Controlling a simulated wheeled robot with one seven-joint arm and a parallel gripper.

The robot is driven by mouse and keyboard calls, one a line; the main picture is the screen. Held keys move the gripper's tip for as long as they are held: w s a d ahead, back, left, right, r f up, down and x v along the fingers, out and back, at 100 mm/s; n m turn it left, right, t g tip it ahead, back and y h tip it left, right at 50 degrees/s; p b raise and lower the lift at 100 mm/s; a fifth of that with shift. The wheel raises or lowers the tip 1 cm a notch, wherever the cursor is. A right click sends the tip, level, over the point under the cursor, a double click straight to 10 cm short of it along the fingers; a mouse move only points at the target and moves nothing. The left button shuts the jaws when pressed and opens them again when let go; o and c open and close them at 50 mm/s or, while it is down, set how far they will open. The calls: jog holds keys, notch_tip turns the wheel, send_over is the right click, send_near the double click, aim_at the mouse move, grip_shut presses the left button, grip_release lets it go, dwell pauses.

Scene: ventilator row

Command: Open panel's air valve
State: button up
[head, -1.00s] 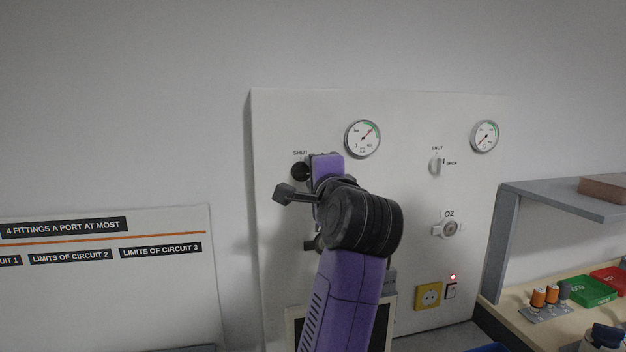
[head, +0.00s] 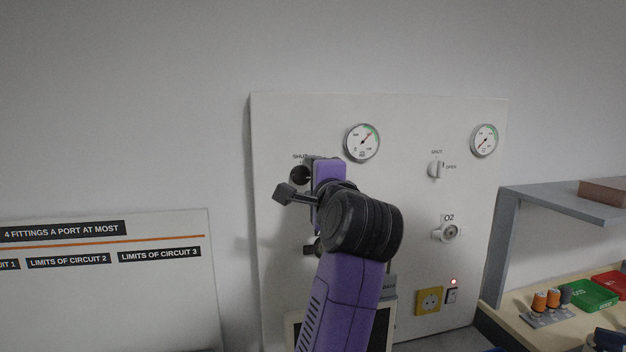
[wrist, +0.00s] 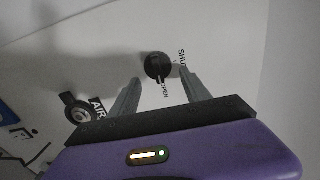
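The air valve is a black round knob (wrist: 157,66) on the white panel (head: 400,122), with SHUT and OPEN labels beside it. In the wrist view its ridge appears to point toward the OPEN label. In the head view the knob (head: 300,175) shows at the left of my gripper, partly hidden. My gripper (wrist: 159,75) is open, its two fingers apart on either side of the knob with a visible gap to each. The AIR port (wrist: 78,113) is to the lower left. The gauge (head: 362,142) above has its needle toward the upper right, near the green.
The O2 knob (head: 435,169) and O2 port (head: 447,231) are to the right, below a second gauge (head: 484,140). A grey shelf (head: 560,200) stands at far right over a bench with trays. A sign board (head: 100,290) is at left.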

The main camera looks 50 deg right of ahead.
jog(key=b+v, duration=0.1)
jog(key=v, duration=0.6)
jog(key=shift+s+a, duration=0.25)
jog(key=shift+s, duration=0.1)
dwell(0.4)
